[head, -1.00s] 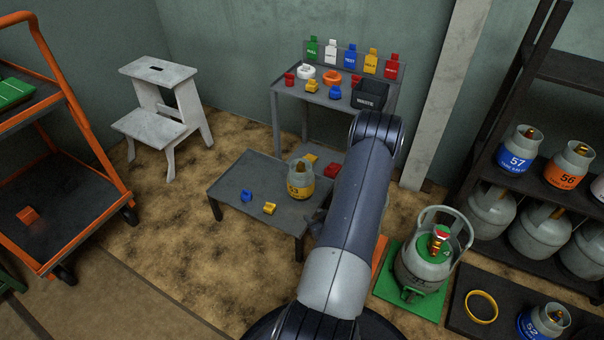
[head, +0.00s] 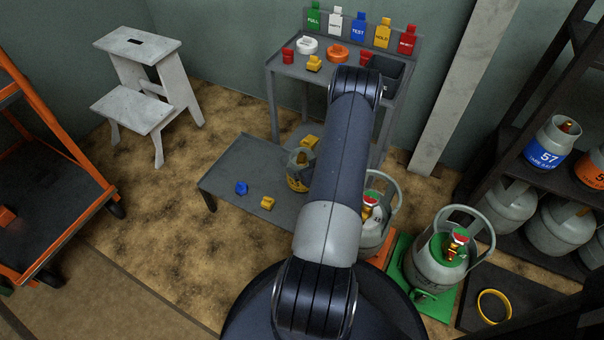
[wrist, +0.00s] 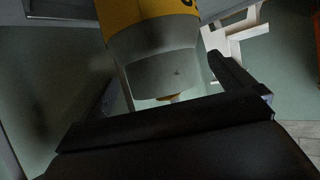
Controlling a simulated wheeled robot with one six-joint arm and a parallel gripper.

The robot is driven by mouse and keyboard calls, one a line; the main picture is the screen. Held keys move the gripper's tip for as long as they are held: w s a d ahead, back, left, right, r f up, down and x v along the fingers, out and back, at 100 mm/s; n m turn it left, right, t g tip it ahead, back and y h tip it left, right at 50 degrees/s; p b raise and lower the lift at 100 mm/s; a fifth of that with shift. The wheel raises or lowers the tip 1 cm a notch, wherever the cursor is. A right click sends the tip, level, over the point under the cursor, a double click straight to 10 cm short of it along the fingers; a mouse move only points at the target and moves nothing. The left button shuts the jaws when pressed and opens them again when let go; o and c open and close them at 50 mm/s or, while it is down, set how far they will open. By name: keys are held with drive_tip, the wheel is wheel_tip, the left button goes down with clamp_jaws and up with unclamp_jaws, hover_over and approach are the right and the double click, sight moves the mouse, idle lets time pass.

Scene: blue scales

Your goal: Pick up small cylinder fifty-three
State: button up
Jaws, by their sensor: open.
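Small cylinder fifty-three (head: 298,168), grey with a yellow band, stands on the low dark table (head: 224,172). In the head view my arm covers its right side. In the wrist view the cylinder (wrist: 155,50) fills the upper middle, seen upside down, its yellow band cut by the top edge. My gripper (wrist: 160,72) is open, with one dark finger on each side of the cylinder's grey upper part. A gap shows beside the right finger; I cannot tell whether either finger touches. In the head view my gripper is hidden behind my arm.
A blue piece (head: 241,188) and a yellow piece (head: 268,202) lie on the low table. A large grey cylinder (head: 440,262) stands on a green mat at right. A white step stool (head: 136,105), an orange cart (head: 62,215) and a tagged rear bench (head: 290,68) stand around.

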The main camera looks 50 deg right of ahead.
drive_tip(key=b+x, duration=0.1)
drive_tip(key=x, duration=0.2)
drive_tip(key=shift+w+f, duration=0.2)
drive_tip(key=shift+w, duration=0.2)
drive_tip(key=shift+c, duration=0.6)
